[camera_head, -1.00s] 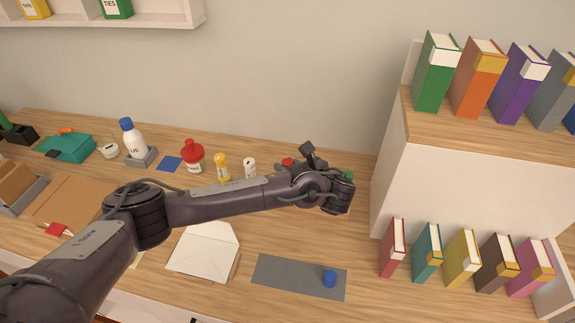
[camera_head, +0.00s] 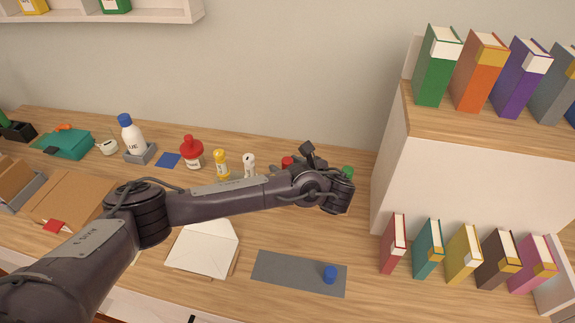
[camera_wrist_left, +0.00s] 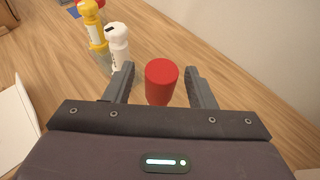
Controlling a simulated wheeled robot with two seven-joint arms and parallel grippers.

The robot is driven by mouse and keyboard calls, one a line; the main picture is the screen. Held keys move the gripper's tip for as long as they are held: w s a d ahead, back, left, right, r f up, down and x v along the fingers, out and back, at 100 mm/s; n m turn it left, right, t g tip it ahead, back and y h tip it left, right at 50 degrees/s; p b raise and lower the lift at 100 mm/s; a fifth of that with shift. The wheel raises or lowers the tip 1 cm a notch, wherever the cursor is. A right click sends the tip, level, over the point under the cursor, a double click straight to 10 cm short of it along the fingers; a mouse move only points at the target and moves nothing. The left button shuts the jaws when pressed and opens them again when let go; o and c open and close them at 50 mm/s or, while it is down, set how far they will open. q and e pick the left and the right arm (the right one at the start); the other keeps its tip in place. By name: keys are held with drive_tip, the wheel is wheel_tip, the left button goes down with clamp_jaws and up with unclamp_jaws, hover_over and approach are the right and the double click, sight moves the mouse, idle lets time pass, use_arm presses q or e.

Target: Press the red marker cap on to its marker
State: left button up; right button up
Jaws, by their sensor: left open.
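A red cylinder with a flat round top (camera_wrist_left: 161,75) stands between the spread fingers of my left gripper (camera_wrist_left: 159,71) in the left wrist view, with a gap to each finger. The gripper is open and holds nothing. In the head view the red top (camera_head: 287,162) shows just behind my left forearm, which hides what is below it. I cannot tell whether this is the cap alone or the cap on its marker. My left gripper's fingertips are hidden in the head view. My right gripper is not in view.
A yellow bottle-like item (camera_head: 222,163) and a white one (camera_head: 249,164) stand left of the red cylinder. A green item (camera_head: 347,171) shows behind my left wrist. The white shelf unit (camera_head: 425,170) closes off the right.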

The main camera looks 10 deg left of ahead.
use_arm(q)
drive_tip(key=shift+s+d, duration=0.25)
drive_tip(key=shift+d, duration=0.05)
drive_tip(key=v, duration=0.7)
drive_tip(key=shift+b, duration=0.35)
drive_tip(key=shift+s, duration=0.1)
